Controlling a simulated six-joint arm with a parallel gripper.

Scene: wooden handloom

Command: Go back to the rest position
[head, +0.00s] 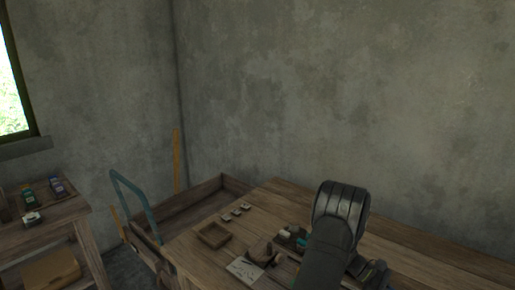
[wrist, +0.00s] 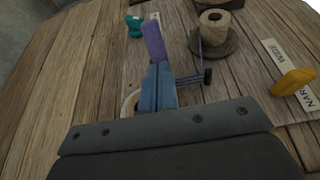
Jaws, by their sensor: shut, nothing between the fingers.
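My gripper (wrist: 155,68) shows in the wrist view as two blue fingers pressed together, pointing away from the dark bracket at the bottom. It is above the wooden table (wrist: 65,75). A purple piece (wrist: 153,42) appears just beyond the fingertips; I cannot tell whether it touches them. In the head view my arm rises at the lower right over the workbench (head: 265,205), and I cannot make out the fingers there.
In the wrist view, a twine spool (wrist: 214,27) stands on a round base, with a dark-headed tool (wrist: 207,76), a teal piece (wrist: 134,26) and a yellow piece (wrist: 293,82) nearby. In the head view, a wooden tray (head: 213,235) and small items lie left of my arm.

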